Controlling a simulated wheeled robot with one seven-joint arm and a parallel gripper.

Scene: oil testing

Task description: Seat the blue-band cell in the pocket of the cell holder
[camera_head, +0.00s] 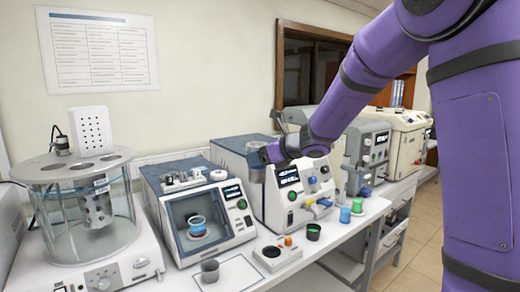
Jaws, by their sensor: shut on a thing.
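My gripper (269,153) is at the end of the purple arm, in front of the middle instrument. It is shut on a pale grey cup-like thing (256,168), small and partly blended with the instrument behind it; I cannot tell whether it bears a band. A clear cup with a blue band (197,223) stands upright in the dark open chamber of the left instrument (217,248), with red at its base. This cup is apart from my gripper, below and left of it. I cannot make out for certain which part is the cell holder or its pocket.
A grey cup (209,270) stands on the bench near a white outlined sheet (240,272). A glass bath (70,225) stands at left.

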